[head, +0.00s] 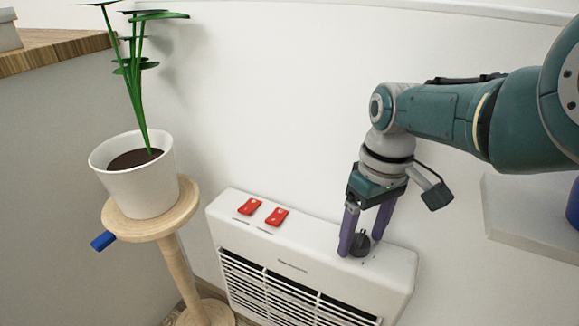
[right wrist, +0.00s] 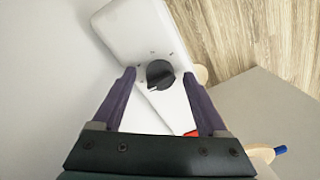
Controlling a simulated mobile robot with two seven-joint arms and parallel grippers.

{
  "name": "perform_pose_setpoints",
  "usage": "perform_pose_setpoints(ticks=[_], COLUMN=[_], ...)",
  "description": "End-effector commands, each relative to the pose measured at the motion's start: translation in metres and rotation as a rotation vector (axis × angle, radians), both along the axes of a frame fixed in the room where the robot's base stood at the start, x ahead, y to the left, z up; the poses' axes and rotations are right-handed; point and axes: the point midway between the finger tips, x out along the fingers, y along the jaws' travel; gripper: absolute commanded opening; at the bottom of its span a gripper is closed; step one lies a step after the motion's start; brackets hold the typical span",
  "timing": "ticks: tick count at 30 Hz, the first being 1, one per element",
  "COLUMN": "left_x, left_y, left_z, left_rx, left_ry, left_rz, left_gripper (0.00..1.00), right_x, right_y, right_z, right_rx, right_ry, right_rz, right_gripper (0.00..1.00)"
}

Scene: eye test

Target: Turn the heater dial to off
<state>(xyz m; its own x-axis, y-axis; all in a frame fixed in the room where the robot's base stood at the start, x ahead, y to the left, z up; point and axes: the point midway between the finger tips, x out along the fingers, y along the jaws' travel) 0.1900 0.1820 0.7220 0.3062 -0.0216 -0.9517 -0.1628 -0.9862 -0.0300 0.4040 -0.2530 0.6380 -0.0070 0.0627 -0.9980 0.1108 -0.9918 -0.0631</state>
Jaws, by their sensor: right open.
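The white heater (head: 310,250) stands against the wall, low in the head view. Its black dial (head: 361,243) is on the top face near the right end. In the right wrist view the dial (right wrist: 160,74) is round and dark, with small marks around it on the white top (right wrist: 125,35). My right gripper (head: 359,250) is open, pointing down, with its purple fingers on either side of the dial. In the right wrist view the fingertips (right wrist: 159,73) are apart with the dial between them; I cannot tell whether they touch it. My left gripper is not in view.
Two red switches (head: 249,207) (head: 276,216) sit on the heater's top at left. A potted plant (head: 137,185) stands on a round wooden stand (head: 183,206) to the left, with a blue object (head: 103,241) at its edge. A white ledge (head: 525,220) is at right.

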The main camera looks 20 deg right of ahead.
Motion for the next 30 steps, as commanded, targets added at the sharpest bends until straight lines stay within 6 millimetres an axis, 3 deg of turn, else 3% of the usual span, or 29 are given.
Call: perform_pose_setpoints(ticks=[12, 30], left_x=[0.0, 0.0], left_y=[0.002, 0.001], left_z=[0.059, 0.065], left_rx=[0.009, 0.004], left_ry=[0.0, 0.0], left_rz=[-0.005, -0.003], left_gripper=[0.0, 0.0], right_x=[0.0, 0.0], right_y=[-0.004, -0.005], right_z=[0.065, 0.073], right_rx=[-0.001, 0.0], right_ry=[-0.001, 0.001], right_rz=[0.0, 0.0], right_gripper=[0.76, 0.76])
